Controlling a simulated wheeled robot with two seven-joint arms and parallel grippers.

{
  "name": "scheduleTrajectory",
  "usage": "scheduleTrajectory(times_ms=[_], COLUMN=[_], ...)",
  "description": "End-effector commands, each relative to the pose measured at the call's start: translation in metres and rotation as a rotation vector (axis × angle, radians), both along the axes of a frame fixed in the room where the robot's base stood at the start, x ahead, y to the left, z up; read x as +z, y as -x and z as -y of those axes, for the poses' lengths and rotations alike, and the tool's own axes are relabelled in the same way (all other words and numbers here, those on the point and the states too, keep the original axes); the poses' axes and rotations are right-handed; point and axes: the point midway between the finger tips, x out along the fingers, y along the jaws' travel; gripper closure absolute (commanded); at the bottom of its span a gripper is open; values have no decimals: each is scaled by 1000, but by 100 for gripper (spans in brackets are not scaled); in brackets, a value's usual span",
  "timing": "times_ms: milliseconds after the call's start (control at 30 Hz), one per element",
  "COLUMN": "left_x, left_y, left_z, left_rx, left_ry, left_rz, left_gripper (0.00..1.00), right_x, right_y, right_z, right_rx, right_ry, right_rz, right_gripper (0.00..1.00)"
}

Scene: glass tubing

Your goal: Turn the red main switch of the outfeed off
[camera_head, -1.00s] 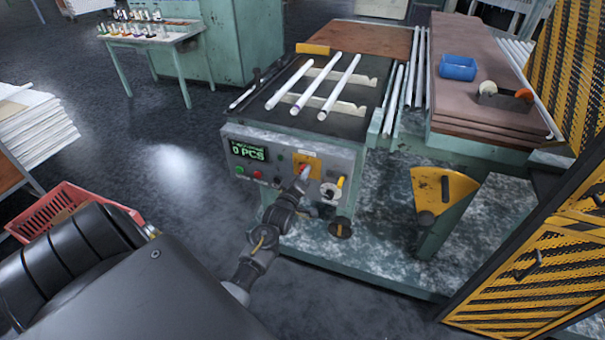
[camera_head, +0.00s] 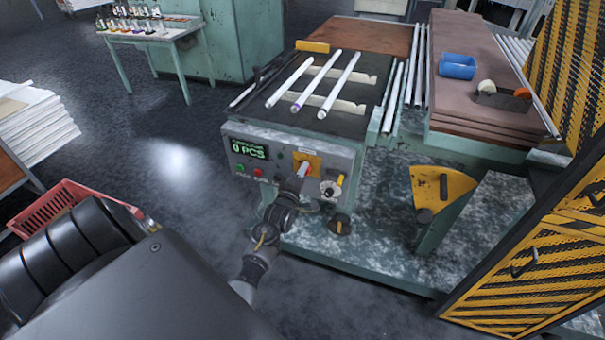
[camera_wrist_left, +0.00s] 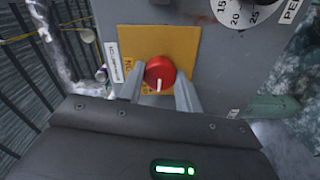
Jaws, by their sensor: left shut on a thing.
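The red main switch (camera_wrist_left: 159,71) is a round red knob with a white mark, on a yellow plate (camera_wrist_left: 185,42) on the front panel of the outfeed. In the left wrist view the white mark points down and slightly left. My left gripper (camera_wrist_left: 160,88) is shut on the knob, one finger on each side. In the head view the left gripper (camera_head: 298,176) reaches the panel at the yellow plate, where a bit of the red knob (camera_head: 305,169) shows. The outfeed display (camera_head: 249,149) reads 0 PCS. My right gripper is not in view.
A green button (camera_head: 240,168) and a red button (camera_head: 258,172) sit left of the switch. A dial with a yellow lever (camera_head: 339,182) is at its right. Several glass tubes (camera_head: 343,84) lie on top. A yellow-black mesh guard (camera_head: 530,290) stands at the right.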

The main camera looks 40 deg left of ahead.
Motion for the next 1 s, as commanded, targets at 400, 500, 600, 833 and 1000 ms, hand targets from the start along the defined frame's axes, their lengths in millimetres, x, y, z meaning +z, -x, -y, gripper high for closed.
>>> scheduleTrajectory(times_ms=[400,500,600,833,1000], left_x=[0,0,0,-2,-4], left_y=[0,0,1,27,60], left_z=[0,0,0,9,21], left_rx=[1,1,0,1,0], left_ry=[-2,-2,-2,-2,-1], left_rz=[0,0,-1,-1,-3], left_gripper=[44,44,44,44,44], right_x=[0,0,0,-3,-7], right_y=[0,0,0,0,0], right_z=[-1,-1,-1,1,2], right_rx=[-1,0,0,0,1], right_ry=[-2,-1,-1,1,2], right_rz=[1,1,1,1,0], right_gripper=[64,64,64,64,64])
